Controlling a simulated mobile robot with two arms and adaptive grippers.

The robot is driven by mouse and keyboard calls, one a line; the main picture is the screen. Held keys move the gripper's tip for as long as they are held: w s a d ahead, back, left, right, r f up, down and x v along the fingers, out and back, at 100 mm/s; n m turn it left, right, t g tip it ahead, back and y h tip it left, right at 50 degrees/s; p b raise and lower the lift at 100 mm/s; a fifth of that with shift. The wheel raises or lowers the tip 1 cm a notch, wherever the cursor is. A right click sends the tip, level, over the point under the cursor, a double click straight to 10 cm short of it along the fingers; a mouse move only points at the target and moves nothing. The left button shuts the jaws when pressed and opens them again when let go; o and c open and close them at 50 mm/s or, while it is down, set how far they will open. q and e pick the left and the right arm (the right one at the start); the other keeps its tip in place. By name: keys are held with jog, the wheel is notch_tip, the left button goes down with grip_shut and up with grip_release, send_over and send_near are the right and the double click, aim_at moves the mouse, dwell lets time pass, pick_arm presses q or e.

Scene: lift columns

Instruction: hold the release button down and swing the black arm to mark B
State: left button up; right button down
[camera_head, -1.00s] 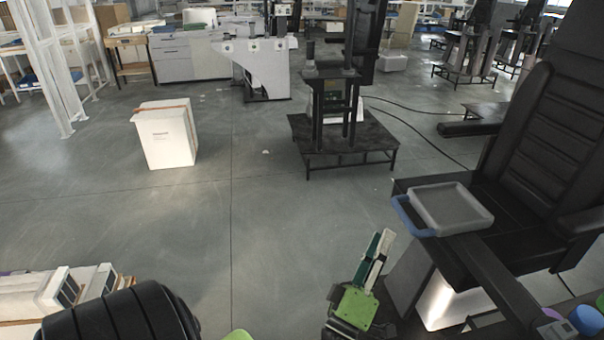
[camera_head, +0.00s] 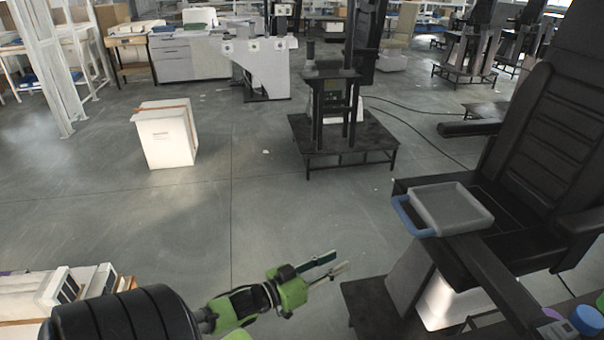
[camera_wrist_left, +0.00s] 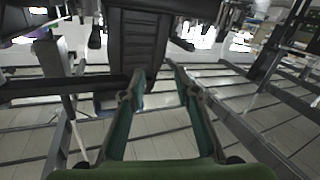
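My left gripper (camera_head: 340,263) is open and empty in the head view, pointing right over the floor, left of the black chair (camera_head: 535,130). Its two fingers stand apart in the left wrist view (camera_wrist_left: 158,75), with nothing between them. A black arm (camera_head: 500,285) runs from beneath a grey tray (camera_head: 455,208) toward the lower right. The tray has a blue handle (camera_head: 408,217). A blue round knob (camera_head: 587,319) shows at the bottom right corner, partly cut off. I cannot tell which part is the release button. No mark B is readable. My right gripper is not in view.
A white box (camera_head: 166,137) stands on the open floor. A black stand on a low platform (camera_head: 345,145) is behind. White boxes (camera_head: 85,285) lie at the lower left. The floor between the left gripper and the white box is clear.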

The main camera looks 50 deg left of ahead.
pick_arm(q)
jog(key=s+a+f+m+g+y, duration=0.1)
jog(key=a+f, duration=0.3)
jog(key=a, duration=0.5)
jog(key=shift+s+a+m+g+y, duration=0.4)
jog(key=shift+s+m+g, duration=0.1)
jog(key=shift+g, duration=0.4)
jog(key=o, duration=2)
jog(key=d+r, duration=0.1)
jog(key=r, duration=0.1)
jog(key=w+d+r+m+h, duration=0.1)
jog(key=r, duration=0.2)
jog(key=w+d+r+t+h, duration=0.1)
jog(key=d+r, duration=0.1)
jog(key=r, duration=0.1)
jog(key=shift+w+r+m, duration=0.25)
jog(key=shift+m, duration=0.05)
jog(key=shift+o, duration=0.2)
jog(key=m+h, duration=0.3)
jog(key=h, duration=0.3)
send_near(401, 216)
jog(key=shift+x, duration=5.45)
